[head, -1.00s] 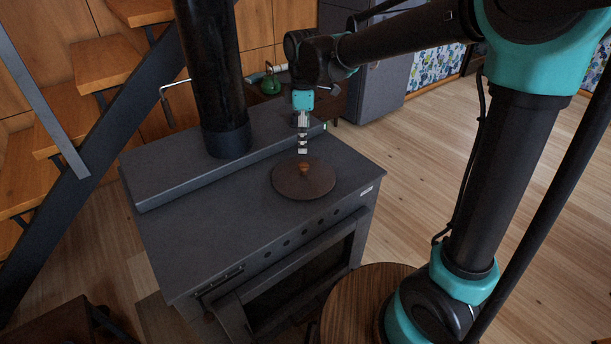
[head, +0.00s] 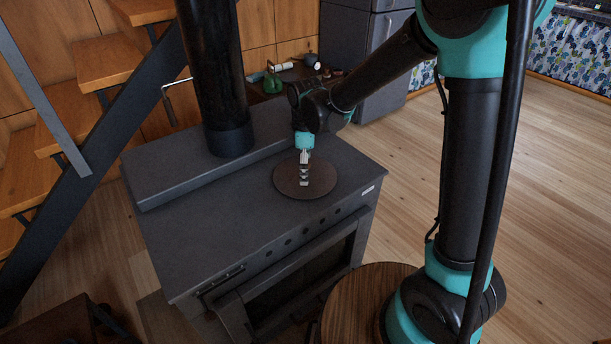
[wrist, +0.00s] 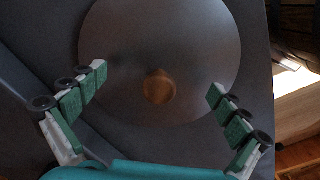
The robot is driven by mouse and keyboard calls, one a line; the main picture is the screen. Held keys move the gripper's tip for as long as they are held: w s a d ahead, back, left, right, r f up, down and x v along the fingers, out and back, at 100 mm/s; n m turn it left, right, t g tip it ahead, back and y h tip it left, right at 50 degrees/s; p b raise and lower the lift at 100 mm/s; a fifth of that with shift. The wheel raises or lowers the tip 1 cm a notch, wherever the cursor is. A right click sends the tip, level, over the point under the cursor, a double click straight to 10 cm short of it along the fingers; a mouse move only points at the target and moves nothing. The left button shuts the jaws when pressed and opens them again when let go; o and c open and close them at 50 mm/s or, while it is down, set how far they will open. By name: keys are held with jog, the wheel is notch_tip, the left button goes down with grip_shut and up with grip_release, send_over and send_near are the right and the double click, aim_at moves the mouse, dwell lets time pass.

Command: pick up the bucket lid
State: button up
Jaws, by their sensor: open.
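The bucket lid (head: 288,180) is a round, dark grey-brown disc lying flat on top of the black stove. Its round wooden knob (wrist: 159,87) shows in the wrist view, slightly below the lid's middle; in the head view my gripper hides it. My gripper (head: 304,183) points down over the lid. In the wrist view my open gripper (wrist: 155,84) has its fingers spread wide, left and right of the knob, with nothing between them touching. The exact height above the lid is hard to tell.
The stove top (head: 235,215) is otherwise clear in front. A black stovepipe (head: 215,80) rises at the left behind the lid. A wooden stair stands at far left. A green object (head: 272,82) sits on a small table behind. A round wooden stool-like top (head: 350,300) is at the front.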

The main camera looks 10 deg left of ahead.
jog(key=c, duration=1.5)
